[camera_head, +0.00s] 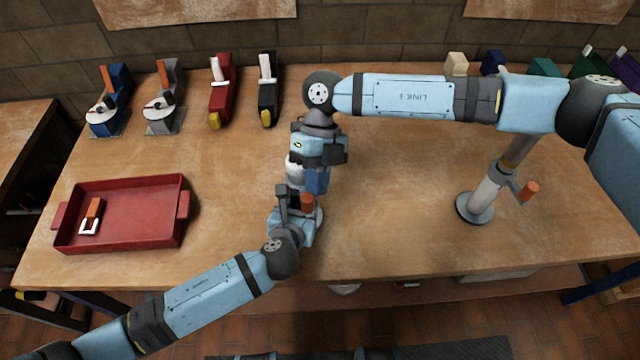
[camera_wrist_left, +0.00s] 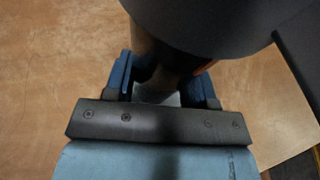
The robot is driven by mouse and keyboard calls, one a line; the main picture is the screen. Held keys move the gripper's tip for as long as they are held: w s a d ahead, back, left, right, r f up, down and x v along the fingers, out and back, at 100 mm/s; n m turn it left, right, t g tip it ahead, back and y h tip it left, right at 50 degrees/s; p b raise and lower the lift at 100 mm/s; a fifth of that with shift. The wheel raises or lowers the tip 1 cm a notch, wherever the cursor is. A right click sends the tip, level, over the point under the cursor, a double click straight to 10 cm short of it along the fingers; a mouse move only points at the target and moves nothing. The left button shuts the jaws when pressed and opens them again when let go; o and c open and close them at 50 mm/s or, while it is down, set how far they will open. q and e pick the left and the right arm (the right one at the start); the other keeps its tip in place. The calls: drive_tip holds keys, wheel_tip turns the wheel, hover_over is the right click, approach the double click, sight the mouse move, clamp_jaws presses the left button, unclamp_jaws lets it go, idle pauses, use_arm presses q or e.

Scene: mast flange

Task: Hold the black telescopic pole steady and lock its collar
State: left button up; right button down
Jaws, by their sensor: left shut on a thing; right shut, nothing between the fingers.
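A telescopic pole stands near the middle of the table, mostly hidden by my grippers; its black colour cannot be made out. Its orange collar lever (camera_head: 307,202) and part of its round grey base (camera_head: 319,216) show. My left gripper (camera_head: 302,221) is shut on the pole low down. In the left wrist view its blue fingers (camera_wrist_left: 160,78) stand either side of the dark tube (camera_wrist_left: 150,50), above the base. My right gripper (camera_head: 316,182) points down, just above the orange lever, shut and empty. Whether it touches the lever or collar is hidden.
Another pole (camera_head: 487,195) with an orange lever stands upright to the right, under my right arm. A red tray (camera_head: 140,215) holding a small orange-and-white clamp (camera_head: 92,217) lies left. Several tools, including a red one (camera_head: 221,90), line the back edge.

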use_arm(q)
drive_tip(key=shift+s+a+f, duration=0.1)
drive_tip(key=shift+f, duration=0.2)
use_arm(e)
drive_tip(key=w+d+r, duration=0.5)
drive_tip(key=w+r, duration=0.3)
use_arm(q)
drive_tip(key=o, duration=1.1)
drive_tip(key=shift+o, duration=1.1)
drive_tip(key=shift+r, duration=0.1)
drive_tip(key=shift+r, duration=0.1)
